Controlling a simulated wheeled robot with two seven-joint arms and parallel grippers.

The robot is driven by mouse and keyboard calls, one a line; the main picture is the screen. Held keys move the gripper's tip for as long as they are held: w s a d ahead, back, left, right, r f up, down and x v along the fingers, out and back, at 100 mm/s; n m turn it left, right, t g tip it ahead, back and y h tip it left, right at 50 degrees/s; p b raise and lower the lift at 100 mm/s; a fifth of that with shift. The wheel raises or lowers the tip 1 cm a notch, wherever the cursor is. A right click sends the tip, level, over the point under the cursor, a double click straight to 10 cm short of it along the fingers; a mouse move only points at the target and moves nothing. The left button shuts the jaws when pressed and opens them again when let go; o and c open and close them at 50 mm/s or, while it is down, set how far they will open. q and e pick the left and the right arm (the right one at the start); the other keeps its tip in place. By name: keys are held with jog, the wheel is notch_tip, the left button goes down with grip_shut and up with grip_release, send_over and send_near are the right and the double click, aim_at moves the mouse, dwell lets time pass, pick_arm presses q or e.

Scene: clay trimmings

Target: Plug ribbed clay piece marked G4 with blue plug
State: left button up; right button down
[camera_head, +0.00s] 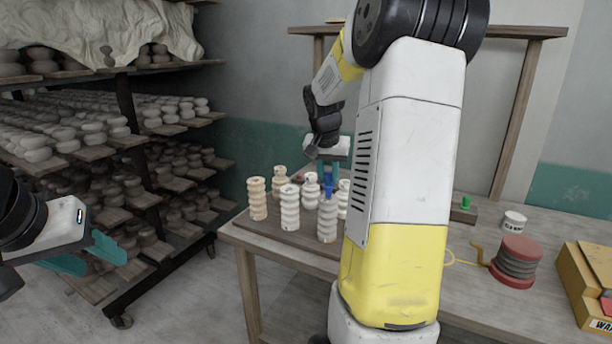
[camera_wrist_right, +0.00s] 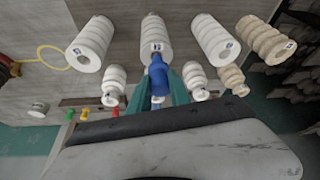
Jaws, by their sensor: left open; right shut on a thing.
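My right gripper (camera_head: 328,172) is above the group, shut on the blue plug (camera_head: 328,187). In the right wrist view the plug (camera_wrist_right: 157,76) sits between the teal fingers, its end overlapping a ribbed piece (camera_wrist_right: 154,30). I cannot tell whether it touches or enters that piece. The pieces' small marks are too small to read. My left gripper (camera_head: 102,252) is open and empty, left of the table.
A rack with a green plug (camera_head: 466,202), a white cup (camera_head: 514,221), a red spool (camera_head: 516,258) and a yellow box (camera_head: 590,280) are on the table's right. My right arm hides the table's middle. Shelves of clay pieces (camera_head: 120,75) stand left.

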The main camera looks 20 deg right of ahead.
aim_at(328, 182)
jog(key=shift+f, duration=1.65)
dwell(0.9)
jog(key=c, duration=1.1)
grip_release()
jog(key=v, duration=0.6)
jog(key=shift+s+a+r, duration=0.1)
jog(key=shift+r, duration=0.3)
jog(key=s+a+r+n+t+y, duration=0.1)
jog(key=s+a+n, duration=0.1)
jog(key=s+a, duration=0.4)
jog(key=s+a+n+y, duration=0.2)
jog(key=s+a+n, duration=0.1)
jog(key=s+a, duration=0.4)
jog(key=s+a+r+n+t+y, duration=0.1)
jog(key=s+a+n+y, duration=0.1)
jog(key=s+a, duration=0.4)
jog(key=shift+s+a+r+n+t, duration=0.1)
jog(key=shift+s+n, duration=0.05)
jog(key=shift+s, duration=0.55)
jog(key=shift+s+a+r+n+t, duration=0.1)
jog(key=shift+s+n, duration=0.1)
jog(key=shift+s, duration=0.5)
jog(key=shift+s+a+r+n+t, duration=0.1)
jog(key=shift+s+a+r+n, duration=0.05)
jog(key=shift+s, duration=0.55)
